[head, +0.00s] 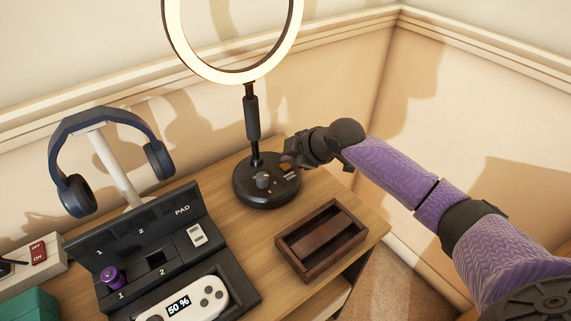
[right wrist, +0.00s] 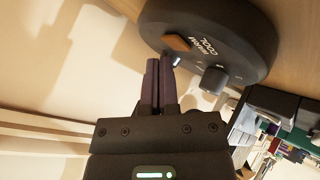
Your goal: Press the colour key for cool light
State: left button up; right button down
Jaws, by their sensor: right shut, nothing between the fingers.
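The ring lamp (head: 251,120) stands on a round black base (head: 262,196) and its ring (head: 172,38) glows a pale warm white. In the right wrist view the base (right wrist: 235,25) carries an orange key (right wrist: 178,42), the words COOL and WARM (right wrist: 202,48), and a round knob (right wrist: 214,80). A small pale key (right wrist: 172,60) lies partly behind my fingertips. My right gripper (head: 289,161) is shut and empty at the right side of the base; its fingers also show in the right wrist view (right wrist: 160,64). Whether they touch a key I cannot tell. My left gripper is out of view.
A brown wooden tray (head: 285,252) sits in front of the base, near the desk's right edge. A black console (head: 140,245) with a white handheld device (head: 190,303) and headphones (head: 70,150) on a stand are to the left. Walls close off the back and right.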

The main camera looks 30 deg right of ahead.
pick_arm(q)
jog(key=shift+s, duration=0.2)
pick_arm(e)
jog(key=shift+f, duration=0.15)
jog(key=shift+f, duration=0.35)
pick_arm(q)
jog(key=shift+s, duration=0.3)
